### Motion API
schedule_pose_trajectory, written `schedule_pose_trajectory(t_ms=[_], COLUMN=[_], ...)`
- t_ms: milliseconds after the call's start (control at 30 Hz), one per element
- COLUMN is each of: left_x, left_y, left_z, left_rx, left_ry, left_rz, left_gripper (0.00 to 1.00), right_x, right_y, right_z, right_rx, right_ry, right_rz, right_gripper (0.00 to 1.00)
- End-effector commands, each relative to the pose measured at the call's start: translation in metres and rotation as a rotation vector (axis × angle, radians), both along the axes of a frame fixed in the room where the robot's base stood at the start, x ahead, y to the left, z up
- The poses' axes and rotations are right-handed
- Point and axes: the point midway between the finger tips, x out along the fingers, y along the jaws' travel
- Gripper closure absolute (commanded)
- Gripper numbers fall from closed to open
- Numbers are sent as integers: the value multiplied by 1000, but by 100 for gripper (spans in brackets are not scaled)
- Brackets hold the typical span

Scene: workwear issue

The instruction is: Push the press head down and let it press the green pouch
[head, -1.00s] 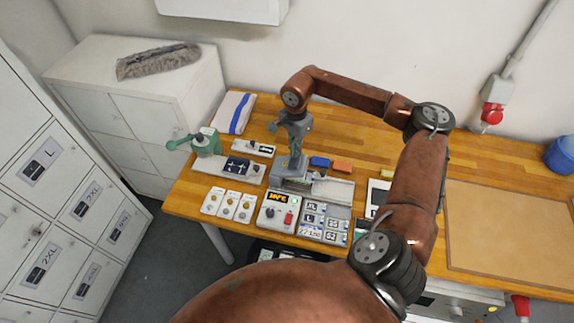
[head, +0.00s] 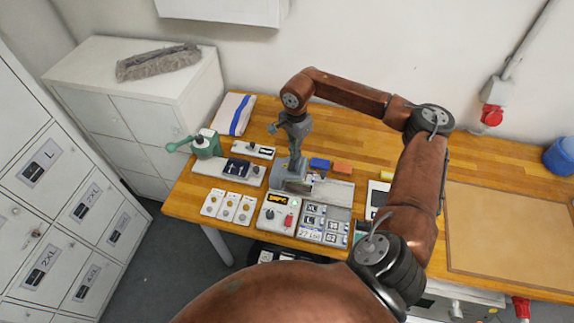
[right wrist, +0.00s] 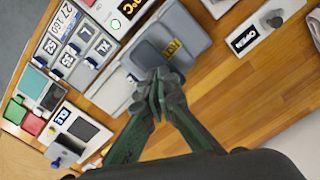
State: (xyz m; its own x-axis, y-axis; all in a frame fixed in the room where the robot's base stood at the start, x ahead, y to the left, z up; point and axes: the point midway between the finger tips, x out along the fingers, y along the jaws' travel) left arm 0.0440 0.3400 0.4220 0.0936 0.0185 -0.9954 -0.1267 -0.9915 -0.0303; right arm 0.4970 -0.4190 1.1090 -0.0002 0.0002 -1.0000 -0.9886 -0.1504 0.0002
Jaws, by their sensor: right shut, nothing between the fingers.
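The press head (right wrist: 178,38) is a grey block with a small yellow-lettered label in the right wrist view. In the head view the grey press (head: 290,184) stands near the middle of the bench, partly covered by my gripper. My right gripper (head: 296,168) points down at the press. In the right wrist view its fingertips (right wrist: 158,80) are together and empty, at the near edge of the head; I cannot tell whether they touch it. The green pouch cannot be made out at the press; what lies under the head is hidden. My left gripper is out of view.
A control box (head: 279,213) with a lit display stands before the press, beside a tray of labelled tiles (head: 322,224). A green lever tool (head: 206,144) stands left. A brown board (head: 510,235) lies right.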

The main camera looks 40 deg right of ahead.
Motion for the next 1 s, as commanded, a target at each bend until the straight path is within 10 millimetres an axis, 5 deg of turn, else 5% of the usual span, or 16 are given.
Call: schedule_pose_trajectory(t_ms=[1000], left_x=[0], left_y=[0], left_z=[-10], left_rx=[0], left_ry=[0], left_rz=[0], left_gripper=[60], right_x=[-1], right_y=[0], right_z=[-15], right_rx=[0], right_ry=[1], right_rz=[0], right_gripper=[100])
